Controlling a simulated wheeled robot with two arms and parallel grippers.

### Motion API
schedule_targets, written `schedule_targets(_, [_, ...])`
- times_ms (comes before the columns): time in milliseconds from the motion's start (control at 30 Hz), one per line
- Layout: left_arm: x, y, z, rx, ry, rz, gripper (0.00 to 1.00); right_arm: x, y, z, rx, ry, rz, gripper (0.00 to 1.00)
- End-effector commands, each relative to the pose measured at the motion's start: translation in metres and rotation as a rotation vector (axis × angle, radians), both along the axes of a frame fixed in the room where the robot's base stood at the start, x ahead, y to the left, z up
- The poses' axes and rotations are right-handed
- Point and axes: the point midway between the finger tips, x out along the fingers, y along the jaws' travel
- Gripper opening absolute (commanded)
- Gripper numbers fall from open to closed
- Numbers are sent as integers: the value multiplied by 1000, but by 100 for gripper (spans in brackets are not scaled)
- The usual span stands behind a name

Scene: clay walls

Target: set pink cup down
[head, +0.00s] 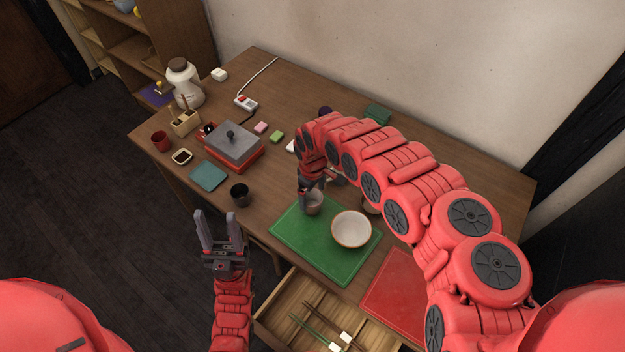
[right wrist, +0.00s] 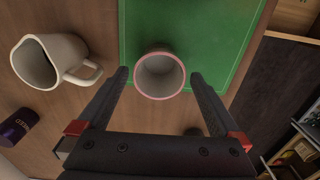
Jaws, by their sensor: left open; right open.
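The pink cup (right wrist: 160,88) has a pale inside and a pinkish rim. In the right wrist view it stands at the edge of the green mat (right wrist: 190,30), between the fingers of my right gripper (right wrist: 160,75). The gripper is open, with a gap on each side of the cup. In the head view the cup (head: 314,205) is partly hidden by my right gripper (head: 312,188), on the left part of the green mat (head: 325,262). My left gripper (head: 219,222) is open and empty, in front of the table's near edge.
A white bowl (head: 351,229) stands on the mat, right of the cup. A beige mug (right wrist: 72,58) stands left of the mat in the wrist view. A dark cup (head: 239,194) stands nearer the left. An open drawer (head: 283,305) with chopsticks juts out below. A red mat (head: 396,285) lies right.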

Motion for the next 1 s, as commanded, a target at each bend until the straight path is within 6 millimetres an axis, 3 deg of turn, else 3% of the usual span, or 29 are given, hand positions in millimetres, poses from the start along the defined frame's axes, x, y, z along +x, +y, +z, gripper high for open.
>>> schedule_targets(400, [0, 0, -6, 0, 0, 0, 50, 2, -1, 67, -4, -4, 1, 100])
schedule_targets(600, [0, 0, -6, 0, 0, 0, 50, 1, 0, 80, -2, -3, 1, 100])
schedule_targets(800, [0, 0, -7, 0, 0, 0, 50, 1, 2, 82, 4, -5, 0, 100])
schedule_targets(900, [0, 0, -7, 0, 0, 0, 50, 12, 20, 75, 62, -44, -11, 100])
schedule_targets(1000, [0, 0, -7, 0, 0, 0, 50, 46, 65, 68, 211, -161, -52, 100])
